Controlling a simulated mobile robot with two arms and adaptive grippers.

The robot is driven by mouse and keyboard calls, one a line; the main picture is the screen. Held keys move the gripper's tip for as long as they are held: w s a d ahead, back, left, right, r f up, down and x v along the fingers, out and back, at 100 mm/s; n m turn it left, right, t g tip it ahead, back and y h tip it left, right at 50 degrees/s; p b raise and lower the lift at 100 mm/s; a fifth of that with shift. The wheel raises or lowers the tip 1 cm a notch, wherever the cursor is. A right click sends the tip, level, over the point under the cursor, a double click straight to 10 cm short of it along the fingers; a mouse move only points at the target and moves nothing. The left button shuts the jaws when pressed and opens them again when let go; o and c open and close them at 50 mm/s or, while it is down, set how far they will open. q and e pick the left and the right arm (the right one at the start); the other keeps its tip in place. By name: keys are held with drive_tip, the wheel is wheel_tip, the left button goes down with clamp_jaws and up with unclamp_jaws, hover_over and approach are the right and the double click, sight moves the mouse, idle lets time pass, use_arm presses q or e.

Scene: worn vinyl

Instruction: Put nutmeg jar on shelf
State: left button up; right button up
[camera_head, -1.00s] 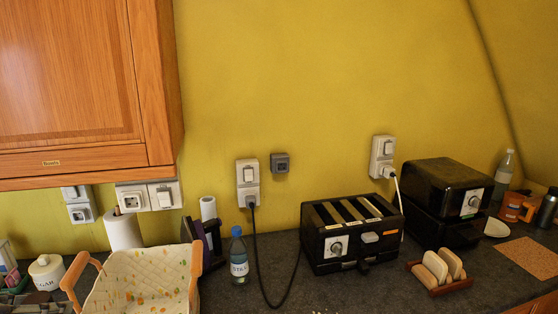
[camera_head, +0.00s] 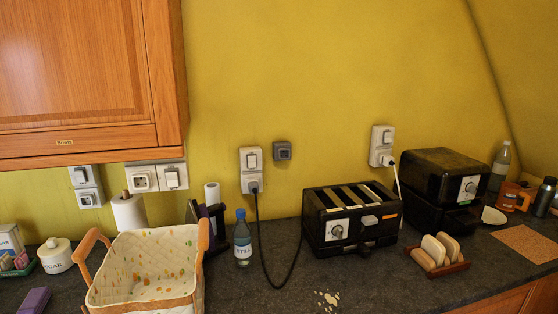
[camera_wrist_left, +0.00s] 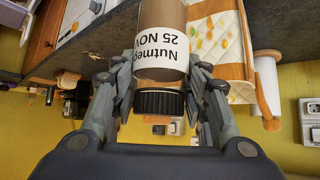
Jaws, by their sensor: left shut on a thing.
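The nutmeg jar (camera_wrist_left: 174,22) shows in the left wrist view, brown with a white label and a ribbed black lid. It appears upside down in that picture, and its far end is cut off by the top edge. My left gripper (camera_wrist_left: 158,75) is shut on the jar, one finger on each side near the lid. Neither gripper nor the jar shows in the head view. I cannot make out an open shelf; a closed wooden wall cabinet (camera_head: 75,65) hangs at upper left.
The dark counter (camera_head: 285,292) holds a quilted basket (camera_head: 150,268), a sugar pot (camera_head: 56,255), a water bottle (camera_head: 242,240), a toaster (camera_head: 350,220) and a toast rack (camera_head: 438,255). A black cord hangs from a wall socket to the counter. Crumbs lie at front centre.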

use_arm(q)
drive_tip(key=d+f+m+g+h+b, duration=0.1)
drive_tip(key=d+f+m, duration=0.2)
drive_tip(key=d, duration=0.4)
drive_tip(key=d+f+m+g+h+b, duration=0.2)
drive_tip(key=d+f, duration=0.1)
drive_tip(key=d, duration=0.3)
drive_tip(key=shift+s+d+f+m+h+b, duration=0.3)
drive_tip(key=shift+s+d+f+m, duration=0.05)
drive_tip(key=shift+d+f+m, duration=0.05)
use_arm(e)
drive_tip(key=f, duration=0.1)
drive_tip(key=s+f, duration=0.1)
drive_tip(key=f, duration=0.3)
drive_tip(key=shift+s, duration=0.25)
drive_tip(key=shift+w+a, duration=0.2)
drive_tip(key=shift+a, duration=0.05)
use_arm(q)
drive_tip(key=shift+w, duration=0.1)
use_arm(e)
drive_tip(key=shift+d, duration=0.15)
